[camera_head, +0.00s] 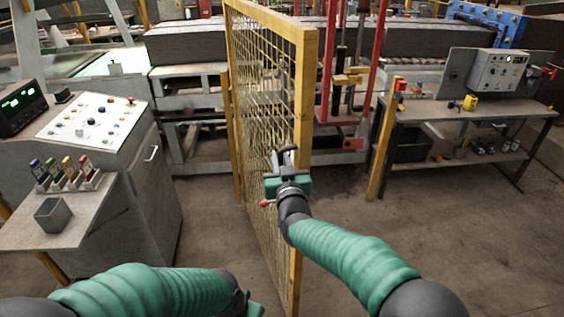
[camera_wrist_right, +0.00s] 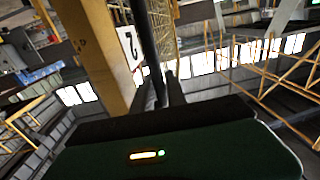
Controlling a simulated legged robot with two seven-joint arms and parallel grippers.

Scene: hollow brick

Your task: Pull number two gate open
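The yellow-framed mesh gate (camera_head: 304,105) stands swung out toward me in the head view, apart from the short yellow post (camera_head: 383,145) on its right. In the right wrist view its yellow frame (camera_wrist_right: 92,50) shows close up, with a white plate bearing a dark mark beside it. My right gripper (camera_head: 285,160) is at the gate's near edge at mid height. In the wrist view its fingers (camera_wrist_right: 160,92) are closed around a dark upright bar (camera_wrist_right: 146,45), which looks like the gate's handle. My left gripper (camera_head: 250,305) is low at the bottom edge, mostly cut off.
A control console (camera_head: 95,118) with a side shelf stands at the left. A workbench (camera_head: 470,108) with a switch box (camera_head: 498,70) and a yellow padlock-like item (camera_head: 470,102) stands at the right. Conveyor machinery lies behind the gate. The floor (camera_head: 400,225) at right is clear.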

